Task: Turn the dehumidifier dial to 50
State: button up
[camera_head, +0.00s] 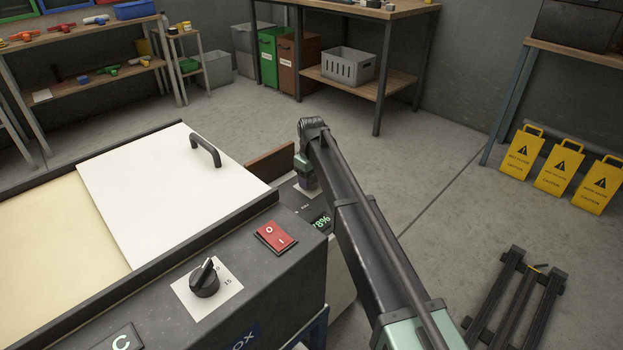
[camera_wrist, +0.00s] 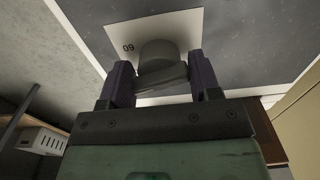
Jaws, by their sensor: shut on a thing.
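The dehumidifier dial (camera_wrist: 158,58) is a dark round knob on a white label (camera_wrist: 190,24) in the wrist view. The number 60 shows upside down on the label, left of the dial; other marks are hidden. My gripper (camera_wrist: 163,80) has its two purple fingers on either side of the dial, shut on it. In the head view my gripper (camera_head: 305,180) reaches down to the dehumidifier panel (camera_head: 290,200), and my arm hides part of it. A green display (camera_head: 321,222) on that panel reads what looks like 78%.
Yellow caution signs (camera_head: 560,172) stand at the right wall. A dark slatted stand (camera_head: 515,300) lies on the floor. Open floor lies behind.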

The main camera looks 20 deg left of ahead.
jog(key=shift+n, duration=1.3)
jog(key=o, duration=0.7)
jog(key=shift+c, duration=0.2)
notch_tip(320, 180, up, 11)
jog(key=p, duration=1)
jog(key=shift+p, duration=0.4)
jog(key=shift+f, duration=0.1)
